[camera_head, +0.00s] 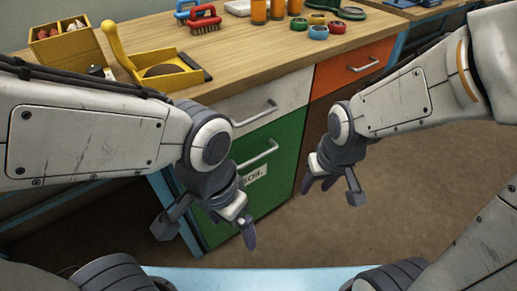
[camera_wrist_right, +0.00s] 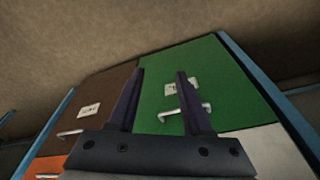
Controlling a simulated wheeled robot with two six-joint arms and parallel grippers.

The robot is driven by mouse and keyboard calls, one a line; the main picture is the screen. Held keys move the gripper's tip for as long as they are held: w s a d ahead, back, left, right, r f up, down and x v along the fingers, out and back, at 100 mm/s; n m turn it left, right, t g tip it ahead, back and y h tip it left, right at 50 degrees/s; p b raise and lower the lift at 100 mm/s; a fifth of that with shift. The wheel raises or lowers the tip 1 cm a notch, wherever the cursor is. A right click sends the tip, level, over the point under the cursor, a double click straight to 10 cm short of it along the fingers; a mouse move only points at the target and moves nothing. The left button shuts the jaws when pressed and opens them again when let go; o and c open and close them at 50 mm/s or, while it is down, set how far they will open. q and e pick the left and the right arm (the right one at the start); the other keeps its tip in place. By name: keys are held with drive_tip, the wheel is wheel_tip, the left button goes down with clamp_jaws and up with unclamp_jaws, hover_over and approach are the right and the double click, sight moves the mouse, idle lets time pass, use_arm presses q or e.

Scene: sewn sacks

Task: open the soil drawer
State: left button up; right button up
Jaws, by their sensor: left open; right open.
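The soil drawer (camera_head: 275,175) is the green front below a white drawer in the workbench. It looks shut. Its metal bar handle (camera_head: 258,154) and its white label, partly hidden by my left gripper, show in the head view. My left gripper (camera_head: 247,228) is open in front of the green front, below the handle and apart from it. My right gripper (camera_head: 318,185) is open in front of the brown front. In the right wrist view the green front (camera_wrist_right: 215,70) and its handle (camera_wrist_right: 185,113) lie beyond the open, empty fingers (camera_wrist_right: 160,80).
A white drawer (camera_head: 262,97) is above the green one. An orange drawer (camera_head: 350,68) and a brown front (camera_head: 316,130) are to the right. The wooden worktop (camera_head: 240,60) holds a yellow dustpan (camera_head: 160,70), brushes and jars. The brown floor (camera_head: 420,190) before the bench looks clear.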

drive_tip(key=w+d+f+m+t+b, duration=0.1)
drive_tip(key=w+d+f+b, duration=0.2)
drive_tip(key=f, duration=0.4)
drive_tip(key=w+d+f+m+t+b, duration=0.1)
drive_tip(key=w+d+f+b, duration=0.15)
drive_tip(key=f+b, duration=0.3)
drive_tip(key=w+d+f+m+t+b, duration=0.1)
drive_tip(key=w+f+t+b, duration=0.2)
drive_tip(key=w+f, duration=0.5)
drive_tip(key=m+t+y, duration=0.3)
drive_tip(key=m+y, duration=0.1)
drive_tip(key=y, duration=1.3)
approach(258, 156)
use_arm(q)
wheel_tip(258, 156, down, 17)
drive_tip(key=b, duration=0.2)
drive_tip(key=shift+b, duration=0.3)
use_arm(e)
drive_tip(key=shift+f+x, duration=0.2)
drive_tip(key=shift+x, duration=2.25)
drive_tip(key=shift+f+x, duration=0.2)
drive_tip(key=shift+x, duration=2.3)
